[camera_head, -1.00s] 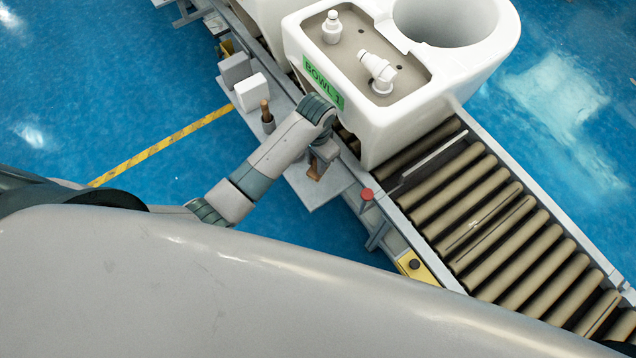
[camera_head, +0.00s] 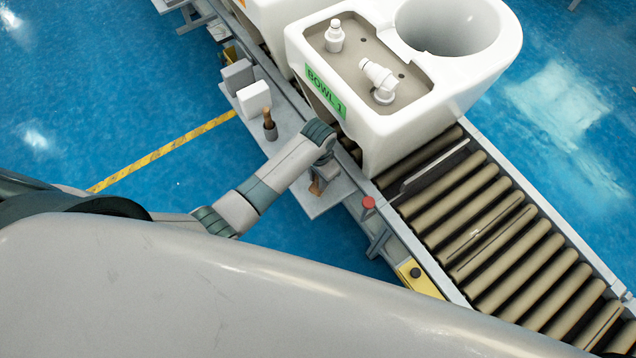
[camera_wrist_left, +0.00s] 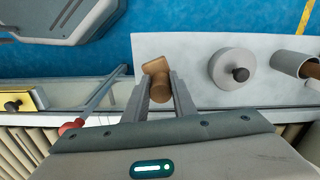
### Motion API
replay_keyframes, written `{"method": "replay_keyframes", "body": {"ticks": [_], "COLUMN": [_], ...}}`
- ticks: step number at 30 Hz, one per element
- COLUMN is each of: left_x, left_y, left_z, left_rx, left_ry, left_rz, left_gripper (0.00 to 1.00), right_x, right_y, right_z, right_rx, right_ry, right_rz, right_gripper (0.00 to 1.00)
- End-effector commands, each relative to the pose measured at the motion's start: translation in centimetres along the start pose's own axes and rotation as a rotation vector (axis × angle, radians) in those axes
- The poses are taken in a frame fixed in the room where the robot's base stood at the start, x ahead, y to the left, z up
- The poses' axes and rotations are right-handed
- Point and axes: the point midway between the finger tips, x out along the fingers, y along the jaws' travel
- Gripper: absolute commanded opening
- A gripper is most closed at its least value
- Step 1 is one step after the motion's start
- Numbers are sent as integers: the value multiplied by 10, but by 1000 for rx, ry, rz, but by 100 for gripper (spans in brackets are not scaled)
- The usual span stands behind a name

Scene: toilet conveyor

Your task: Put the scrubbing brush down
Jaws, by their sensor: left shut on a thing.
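The scrubbing brush (camera_wrist_left: 157,82) has a brown wooden body and shows between the two fingers of my left gripper (camera_wrist_left: 160,92) in the left wrist view. My left gripper is shut on it. In the head view, my left gripper (camera_head: 324,172) hangs over the near end of the pale side shelf (camera_head: 318,206), with a brown bit of the brush (camera_head: 317,187) showing below it. The fingers and wrist hide part of the brush. I cannot tell whether it touches the shelf. My right gripper is not in view.
A cup with a wooden handle in it (camera_head: 270,130), a white box (camera_head: 254,98) and a grey box (camera_head: 237,75) stand farther along the shelf. A round grey piece (camera_wrist_left: 233,68) lies near the brush. The toilet (camera_head: 390,130) stands on the roller conveyor (camera_head: 510,245).

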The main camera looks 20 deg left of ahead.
Motion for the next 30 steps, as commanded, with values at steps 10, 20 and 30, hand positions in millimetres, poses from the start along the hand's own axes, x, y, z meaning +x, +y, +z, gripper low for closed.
{"method": "replay_keyframes", "body": {"ticks": [10, 20, 30], "left_x": [35, 36, 40], "left_y": [0, 0, 0], "left_z": [0, 0, 1], "left_rx": [0, 0, 0], "left_ry": [-1, -1, -1], "left_rz": [0, 0, 0], "left_gripper": [0, 0, 43], "right_x": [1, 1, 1], "right_y": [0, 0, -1], "right_z": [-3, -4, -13], "right_rx": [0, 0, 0], "right_ry": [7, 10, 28], "right_rz": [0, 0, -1], "right_gripper": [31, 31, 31]}}
